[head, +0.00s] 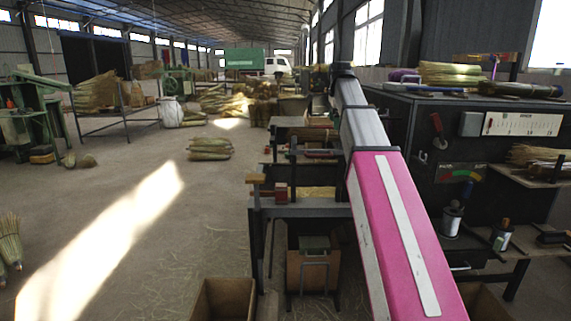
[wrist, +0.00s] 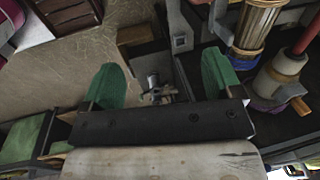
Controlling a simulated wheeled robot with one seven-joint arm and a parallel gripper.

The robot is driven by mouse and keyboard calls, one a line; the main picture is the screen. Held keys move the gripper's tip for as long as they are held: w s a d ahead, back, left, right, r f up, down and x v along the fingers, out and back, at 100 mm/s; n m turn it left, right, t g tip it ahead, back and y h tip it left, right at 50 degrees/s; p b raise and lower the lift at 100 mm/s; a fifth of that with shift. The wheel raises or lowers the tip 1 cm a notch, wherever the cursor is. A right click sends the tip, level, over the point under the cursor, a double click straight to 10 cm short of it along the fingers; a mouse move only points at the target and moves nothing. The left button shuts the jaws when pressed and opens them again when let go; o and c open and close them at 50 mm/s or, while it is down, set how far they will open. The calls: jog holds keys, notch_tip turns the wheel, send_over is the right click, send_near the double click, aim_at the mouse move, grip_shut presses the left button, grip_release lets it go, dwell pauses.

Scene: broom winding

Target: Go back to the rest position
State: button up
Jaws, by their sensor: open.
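My gripper (wrist: 163,82) shows in the wrist view with its two green fingers spread wide apart. Nothing is held between them. A small metal fitting (wrist: 155,92) shows in the gap, seemingly beyond the fingers; its distance is hard to tell. In the head view my pink and grey arm reaches forward over the right side of the workbench (head: 305,208), and the gripper itself cannot be made out there.
A dark cabinet (head: 475,125) with tools and thread spools (head: 452,220) stands close on the right. A cardboard box (head: 222,300) and a chair (head: 314,265) are near the bench. Broom-straw bundles (head: 209,148) lie farther off. Floor at left is mostly clear.

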jog(key=s+f+n+g, duration=0.1)
jog(key=s+f+n, duration=0.25)
jog(key=f, duration=1.15)
jog(key=s+f+n, duration=0.3)
jog(key=f+n, duration=0.2)
jog(key=f, duration=0.9)
jog(key=s+f+n, duration=0.4)
jog(key=s+f, duration=0.4)
jog(key=f, duration=0.4)
jog(key=s+f+n+g, duration=0.1)
jog(key=s+f+n, duration=0.4)
jog(key=s+f, duration=0.4)
notch_tip(320, 180, down, 3)
jog(key=shift+s+f, duration=0.1)
jog(key=shift+s, duration=0.2)
